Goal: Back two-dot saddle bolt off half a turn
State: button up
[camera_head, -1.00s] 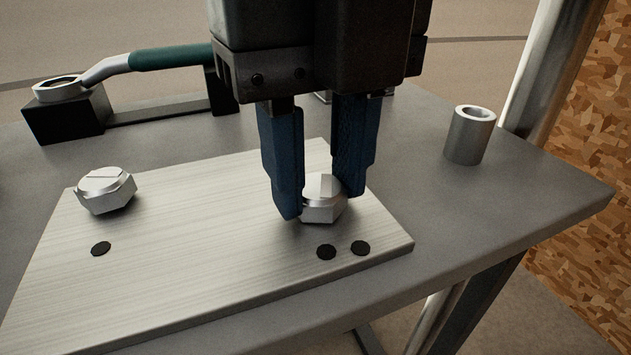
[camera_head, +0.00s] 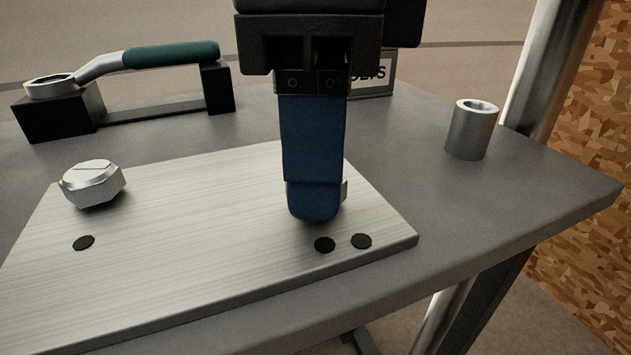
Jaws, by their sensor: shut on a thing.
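The two-dot saddle bolt (camera_head: 344,191) sits on the bright metal plate (camera_head: 190,220), behind two black dots (camera_head: 343,243). My gripper (camera_head: 314,200) points down and is shut on this bolt. One blue finger faces the camera and hides most of the bolt and the other finger; only a sliver of the hex head shows at the right. The one-dot bolt (camera_head: 92,183) stands at the plate's left, its hex head with a line across the top, behind a single black dot (camera_head: 83,243).
A green-handled ring wrench (camera_head: 160,56) lies on a black stand (camera_head: 60,113) at the back left. A metal sleeve (camera_head: 471,131) stands on the grey table (camera_head: 520,190) at the right. A partly hidden sign (camera_head: 378,76) stands behind my gripper. A metal post (camera_head: 540,60) rises at the right.

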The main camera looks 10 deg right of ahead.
jog(key=n, duration=0.5)
jog(key=shift+n+b, duration=0.35)
jog(key=shift+n, duration=0.05)
jog(key=o, duration=0.6)
jog(key=shift+n, duration=0.5)
jog(key=shift+c, duration=0.2)
jog(key=o, duration=0.3)
jog(key=shift+r+p, duration=1.7)
jog(key=shift+r, duration=1.3)
